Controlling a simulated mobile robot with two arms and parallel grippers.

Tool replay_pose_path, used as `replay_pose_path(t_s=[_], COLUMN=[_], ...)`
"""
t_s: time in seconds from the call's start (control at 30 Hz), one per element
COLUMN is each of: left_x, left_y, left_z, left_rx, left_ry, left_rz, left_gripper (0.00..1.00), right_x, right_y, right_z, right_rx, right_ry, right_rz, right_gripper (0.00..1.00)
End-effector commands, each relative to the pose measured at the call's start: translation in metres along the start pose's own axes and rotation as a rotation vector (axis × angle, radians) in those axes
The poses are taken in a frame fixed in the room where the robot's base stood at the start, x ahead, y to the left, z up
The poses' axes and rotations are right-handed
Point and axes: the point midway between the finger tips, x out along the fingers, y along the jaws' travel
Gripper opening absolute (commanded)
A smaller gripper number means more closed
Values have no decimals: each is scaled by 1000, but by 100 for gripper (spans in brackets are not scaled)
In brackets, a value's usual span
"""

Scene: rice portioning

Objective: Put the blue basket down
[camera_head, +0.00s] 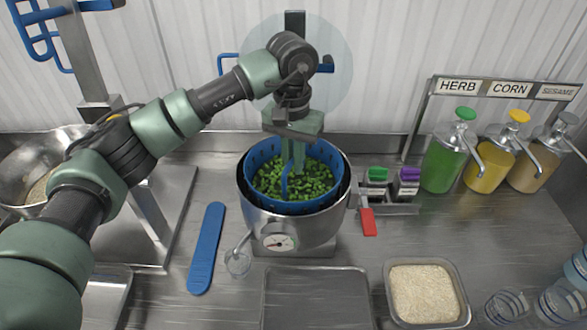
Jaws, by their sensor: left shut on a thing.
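The blue basket (250,158) is full of chopped green vegetables (318,180). It sits inside a round steel pot (300,232) with a dial on its front, and its rim shows around the pot's top. My left gripper (294,160) points straight down over the basket's middle and is shut on its blue upright handle. The gripper hides part of the handle and the basket's far side. I cannot tell whether the basket's bottom touches the pot. My right gripper is not in view.
A blue paddle (206,248) lies left of the pot. Sauce pumps (451,155) stand at the back right. Bare counter (500,240) lies before them.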

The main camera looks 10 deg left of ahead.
Motion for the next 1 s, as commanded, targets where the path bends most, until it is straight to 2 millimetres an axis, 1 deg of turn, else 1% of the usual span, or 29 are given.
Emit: replay_pose_path(t_s=[0.17,0.27,0.4,0.47,0.8,0.83,0.9,1.0], left_x=[7,16,35,39,44,45,44,44], left_y=[0,0,0,0,0,-1,-1,-1], left_z=[0,0,0,0,-1,0,0,0], left_rx=[1,1,0,0,1,1,1,0], left_ry=[3,1,0,3,5,1,1,1], left_rz=[2,1,2,2,1,0,0,0], left_gripper=[0,0,0,0,0,16,32,32], right_x=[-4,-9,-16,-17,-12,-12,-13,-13], right_y=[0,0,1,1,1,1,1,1], right_z=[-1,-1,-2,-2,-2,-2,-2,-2], right_rx=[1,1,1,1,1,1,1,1], right_ry=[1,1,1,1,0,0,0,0], right_rz=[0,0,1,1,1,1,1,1], right_gripper=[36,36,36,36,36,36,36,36])
